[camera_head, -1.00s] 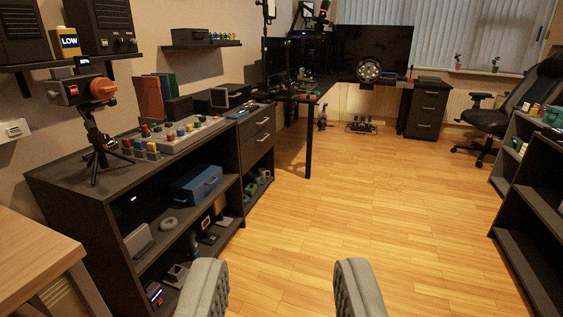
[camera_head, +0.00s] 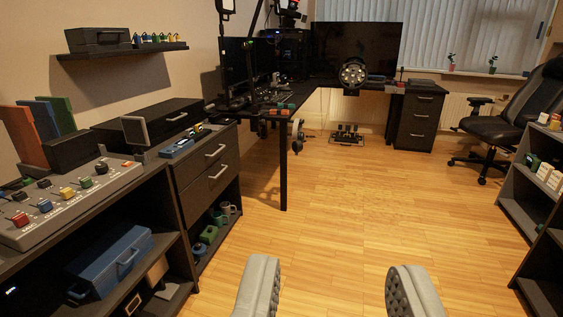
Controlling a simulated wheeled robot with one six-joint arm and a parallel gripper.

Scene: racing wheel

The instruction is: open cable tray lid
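My gripper (camera_head: 328,290) is open and empty, its two grey padded fingers wide apart over the wooden floor at the bottom of the view. No cable tray lid can be made out clearly. The black desk (camera_head: 262,106) stands ahead, beyond my gripper, with a steering wheel (camera_head: 353,74) at its far part. Any cable tray on or under the desk is too small or dark to tell.
A dark cabinet (camera_head: 208,175) with drawers and open shelves lines the left side. A drawer unit (camera_head: 416,115), an office chair (camera_head: 510,115) and shelves (camera_head: 540,185) stand on the right. Pedals (camera_head: 347,135) lie under the desk. The middle floor is clear.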

